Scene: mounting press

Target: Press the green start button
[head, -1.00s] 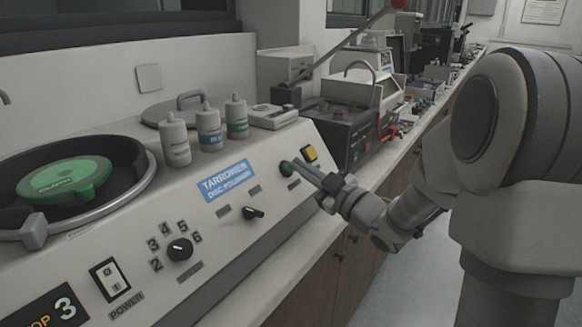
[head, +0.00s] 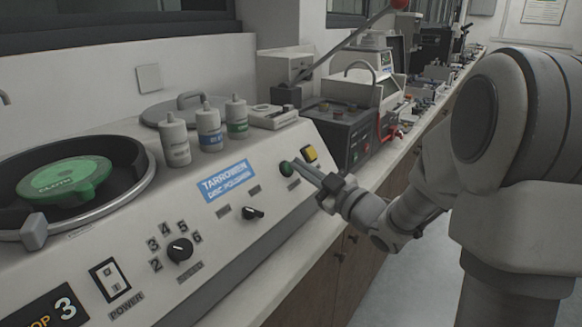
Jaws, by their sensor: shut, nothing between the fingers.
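A black knob (head: 253,213) and a numbered dial (head: 180,249) are to the left. Three bottles (head: 209,128) stand on top. A dark machine (head: 345,135) stands behind on the bench.

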